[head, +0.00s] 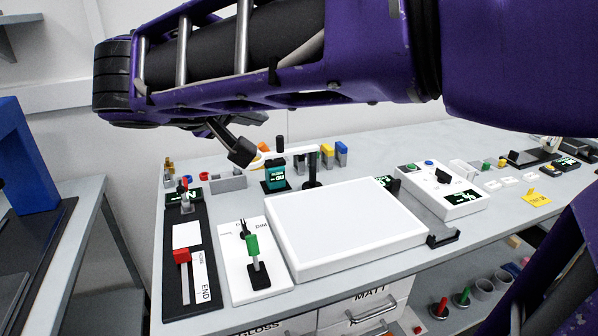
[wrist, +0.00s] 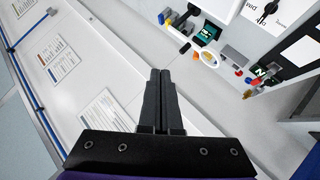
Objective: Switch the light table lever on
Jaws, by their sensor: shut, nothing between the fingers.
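The light table (head: 345,228) is a white slab in the middle of the bench. Left of it, a white plate (head: 240,285) marked "DIM" carries a lever with a green grip (head: 252,245), standing roughly upright from a dark base. Part of this plate (wrist: 288,14) shows at the top right of the wrist view; the green grip is out of that view. My gripper (head: 240,152) hangs above the back of the bench, behind and above the lever, apart from it. In the wrist view its fingers (wrist: 160,72) are together and empty.
A black panel with a red-gripped slider (head: 182,256) stands left of the lever plate. A teal meter (head: 275,176) and small coloured blocks (head: 334,153) stand behind. A white box with buttons (head: 440,190) is at the right. My arm crosses above the bench.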

